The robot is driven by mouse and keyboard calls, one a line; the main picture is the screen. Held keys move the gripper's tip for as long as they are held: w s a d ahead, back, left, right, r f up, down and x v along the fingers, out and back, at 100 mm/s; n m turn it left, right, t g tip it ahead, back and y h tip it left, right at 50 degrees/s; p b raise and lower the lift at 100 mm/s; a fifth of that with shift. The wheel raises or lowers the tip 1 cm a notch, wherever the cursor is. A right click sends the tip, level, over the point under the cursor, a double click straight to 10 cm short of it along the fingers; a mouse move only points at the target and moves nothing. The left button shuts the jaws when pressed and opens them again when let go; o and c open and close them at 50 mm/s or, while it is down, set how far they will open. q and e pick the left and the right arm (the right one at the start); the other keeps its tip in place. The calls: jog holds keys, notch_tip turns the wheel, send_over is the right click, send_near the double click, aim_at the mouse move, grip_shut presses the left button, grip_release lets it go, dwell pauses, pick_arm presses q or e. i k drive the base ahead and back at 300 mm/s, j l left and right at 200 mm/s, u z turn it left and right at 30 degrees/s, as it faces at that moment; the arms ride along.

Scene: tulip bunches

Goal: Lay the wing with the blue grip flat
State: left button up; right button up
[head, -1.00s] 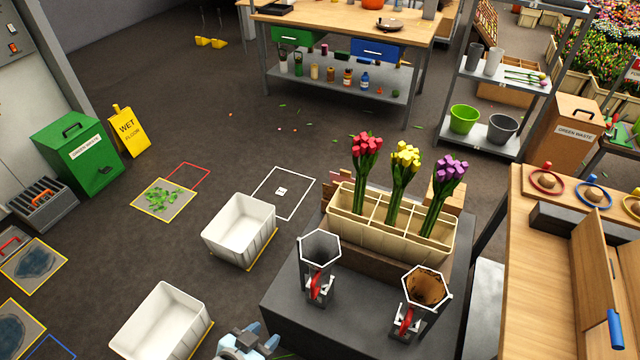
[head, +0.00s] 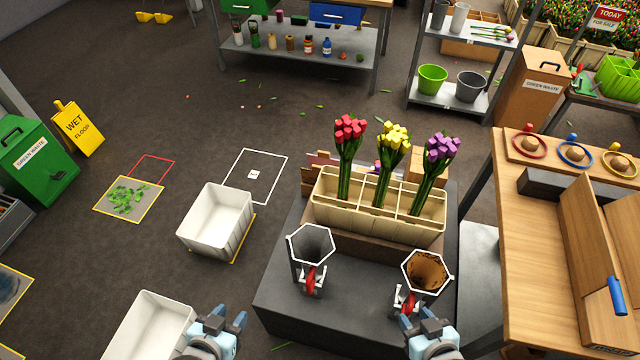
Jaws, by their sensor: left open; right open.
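The blue grip (head: 616,296) is at the right edge of the head view, on a wooden wing (head: 585,262) of the wooden table. The wing stands up at a tilt from the tabletop; its far side is hidden and the picture edge cuts off what lies beyond. My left gripper (head: 226,318) is open and empty at the bottom, over the floor beside a white crate. My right gripper (head: 424,322) is open and empty at the bottom, in front of the dark stand. Both are well left of the blue grip and apart from it.
The wooden table (head: 520,260) has a dark block (head: 545,184) and several coloured rings. The dark stand (head: 345,315) bears two hexagonal holders and a cream planter (head: 330,207) of tulips. White crates (head: 210,222) stand on the floor at left.

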aim_at(595, 268)
jog(key=k+l, duration=0.1)
jog(key=l, duration=0.35)
jog(key=k+l, duration=0.15)
jog(key=l, duration=0.3)
jog(key=k+l, duration=0.1)
jog(key=l, duration=0.35)
jog(key=k+l, duration=0.1)
jog(key=l, duration=0.35)
jog(key=k+l, duration=0.15)
jog(key=l, duration=0.25)
jog(key=k+l, duration=0.1)
jog(key=l, duration=0.35)
jog(key=k+l, duration=0.1)
jog(key=l, duration=0.35)
jog(key=k+l, duration=0.15)
jog(key=l, duration=0.3)
